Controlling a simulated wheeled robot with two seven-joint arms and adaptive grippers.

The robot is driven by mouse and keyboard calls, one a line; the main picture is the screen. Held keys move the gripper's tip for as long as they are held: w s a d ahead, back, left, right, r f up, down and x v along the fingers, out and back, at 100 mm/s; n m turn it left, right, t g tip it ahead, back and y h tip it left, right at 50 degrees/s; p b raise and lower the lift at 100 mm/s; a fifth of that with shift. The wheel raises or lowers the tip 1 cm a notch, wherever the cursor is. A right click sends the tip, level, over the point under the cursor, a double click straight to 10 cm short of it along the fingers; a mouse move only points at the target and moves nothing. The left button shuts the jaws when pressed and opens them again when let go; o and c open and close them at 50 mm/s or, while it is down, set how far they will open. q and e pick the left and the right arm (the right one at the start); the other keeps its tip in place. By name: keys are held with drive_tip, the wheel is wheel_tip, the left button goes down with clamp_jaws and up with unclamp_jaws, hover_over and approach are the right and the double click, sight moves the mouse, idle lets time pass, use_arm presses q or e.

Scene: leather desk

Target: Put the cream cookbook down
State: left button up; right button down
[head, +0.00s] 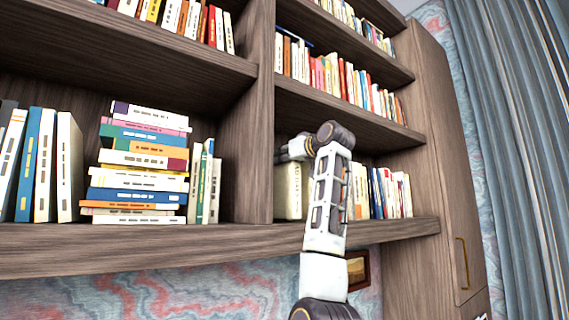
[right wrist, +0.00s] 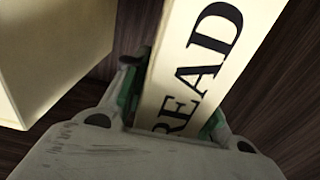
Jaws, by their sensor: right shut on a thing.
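The cream cookbook (right wrist: 208,62), with large dark letters "READ" on its spine, stands between the fingers of my right gripper (right wrist: 172,102) in the right wrist view. The gripper is shut on it, with a finger on each side. In the head view my right gripper (head: 292,149) reaches into the right-hand shelf bay and is partly hidden by its own wrist. A cream book face (head: 288,191) shows below it, close to the shelf board; I cannot tell if it is the held book. My left gripper is out of view.
Another cream block (right wrist: 45,55) stands left of the held book in the wrist view, with a gap between. Upright books (head: 390,192) fill the bay's right part. The shelf board (head: 240,237) and the upright divider (head: 262,120) bound the bay.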

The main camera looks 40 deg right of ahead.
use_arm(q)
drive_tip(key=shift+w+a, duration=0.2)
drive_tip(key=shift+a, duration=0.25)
use_arm(e)
drive_tip(key=shift+f, duration=0.45)
drive_tip(key=shift+s, duration=0.1)
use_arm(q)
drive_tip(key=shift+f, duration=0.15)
use_arm(e)
drive_tip(key=shift+f, duration=0.15)
drive_tip(key=c, duration=1.1)
unclamp_jaws()
drive_tip(key=shift+a, duration=0.1)
